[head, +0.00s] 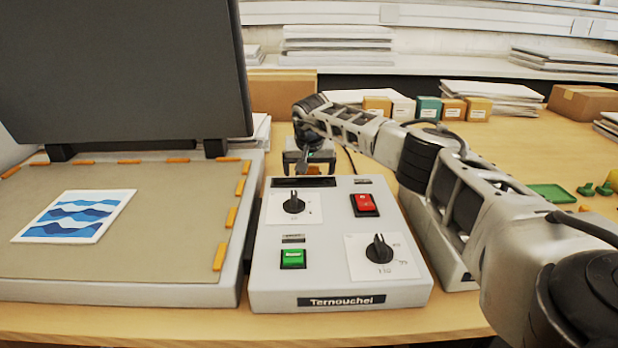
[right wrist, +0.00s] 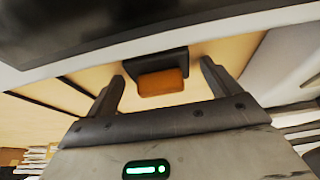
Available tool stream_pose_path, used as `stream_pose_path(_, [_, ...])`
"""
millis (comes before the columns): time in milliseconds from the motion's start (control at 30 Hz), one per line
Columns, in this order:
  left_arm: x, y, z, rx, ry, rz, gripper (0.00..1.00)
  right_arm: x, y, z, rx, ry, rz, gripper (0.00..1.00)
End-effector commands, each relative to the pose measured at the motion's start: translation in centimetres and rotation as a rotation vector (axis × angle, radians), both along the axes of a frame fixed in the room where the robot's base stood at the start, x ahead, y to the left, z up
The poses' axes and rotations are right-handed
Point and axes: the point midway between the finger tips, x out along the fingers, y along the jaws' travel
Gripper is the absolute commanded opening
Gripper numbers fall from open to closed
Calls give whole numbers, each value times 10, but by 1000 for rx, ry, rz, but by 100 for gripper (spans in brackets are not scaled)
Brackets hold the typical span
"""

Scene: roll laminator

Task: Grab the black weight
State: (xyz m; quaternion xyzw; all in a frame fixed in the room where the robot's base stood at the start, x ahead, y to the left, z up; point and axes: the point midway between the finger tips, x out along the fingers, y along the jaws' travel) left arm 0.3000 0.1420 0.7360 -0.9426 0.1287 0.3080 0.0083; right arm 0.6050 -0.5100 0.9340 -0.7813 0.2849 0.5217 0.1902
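In the right wrist view, a dark block (right wrist: 142,64) with an orange piece (right wrist: 163,83) on its near side sits between my fingers; it appears to be the black weight. My right gripper (right wrist: 162,72) is open, one finger on each side of the block, with gaps showing on both sides. In the head view, my right gripper (head: 309,160) is low behind the control box. A small orange patch shows there, but the block itself is mostly hidden by the gripper and the box. My left gripper is not in view.
The grey control box (head: 340,243) with knobs and red and green buttons stands in front of my right gripper. The press bed (head: 120,265) with a blue wave print and raised dark lid (head: 120,70) is at left. Small boxes (head: 427,107) line the table's back.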

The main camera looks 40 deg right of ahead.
Motion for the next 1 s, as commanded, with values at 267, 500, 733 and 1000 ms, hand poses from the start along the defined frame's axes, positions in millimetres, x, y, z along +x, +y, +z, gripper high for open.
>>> stream_pose_path(267, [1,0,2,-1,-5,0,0,1,0,2,0,-4,-1,23])
stream_pose_path(500, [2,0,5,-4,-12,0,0,1,0,3,0,-4,-1,23])
stream_pose_path(733, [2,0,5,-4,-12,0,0,2,0,22,0,-7,-1,23])
stream_pose_path(1000, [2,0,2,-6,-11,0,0,-8,27,67,1,-10,5,23])
